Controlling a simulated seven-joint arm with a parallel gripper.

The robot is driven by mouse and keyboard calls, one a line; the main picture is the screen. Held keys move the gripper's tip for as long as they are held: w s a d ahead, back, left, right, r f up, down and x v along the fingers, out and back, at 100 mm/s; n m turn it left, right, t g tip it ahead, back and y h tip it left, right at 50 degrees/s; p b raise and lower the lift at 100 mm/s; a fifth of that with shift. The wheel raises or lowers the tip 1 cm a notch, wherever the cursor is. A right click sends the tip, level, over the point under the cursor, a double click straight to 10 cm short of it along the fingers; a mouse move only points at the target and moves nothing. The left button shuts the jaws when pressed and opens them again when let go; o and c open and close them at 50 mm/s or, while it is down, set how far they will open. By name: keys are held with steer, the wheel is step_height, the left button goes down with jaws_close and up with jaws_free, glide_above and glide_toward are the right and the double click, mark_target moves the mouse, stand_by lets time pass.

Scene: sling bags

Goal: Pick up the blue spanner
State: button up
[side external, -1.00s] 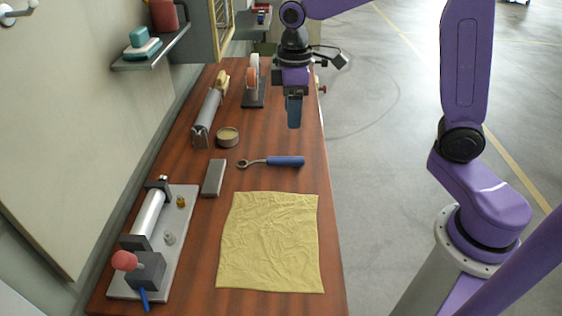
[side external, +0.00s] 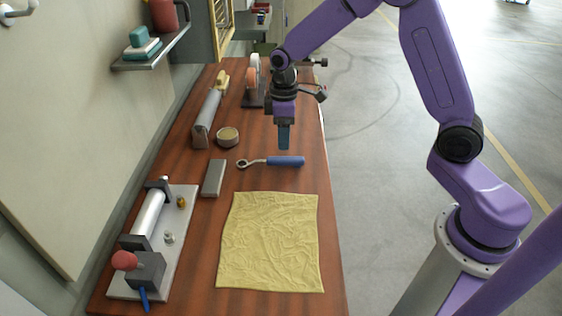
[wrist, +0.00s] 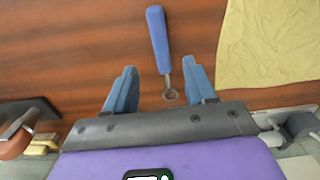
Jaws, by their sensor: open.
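The blue spanner (side external: 285,161) lies flat on the wooden workbench, with its blue handle to the right and its metal ring end to the left in the side view. My gripper (side external: 284,147) points down just above the blue handle, or slightly behind it; the exact height is hard to tell. In the wrist view the spanner (wrist: 158,40) runs up from between the two blue fingers, its ring end near the gripper palm. My gripper (wrist: 160,80) is open, with nothing between the fingertips but the view of the spanner and bench.
A crumpled yellow cloth (side external: 268,245) lies in front of the spanner. A grey block (side external: 214,178) is to its left, with a round tin (side external: 228,137) behind. A clamp fixture on a plate (side external: 180,240) stands front left. A tape dispenser (side external: 253,85) is further back.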

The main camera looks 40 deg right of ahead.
mark_target(283, 158)
steer(key=shift+a+f, duration=0.1)
steer(key=shift+f, duration=3.45)
jaws_close()
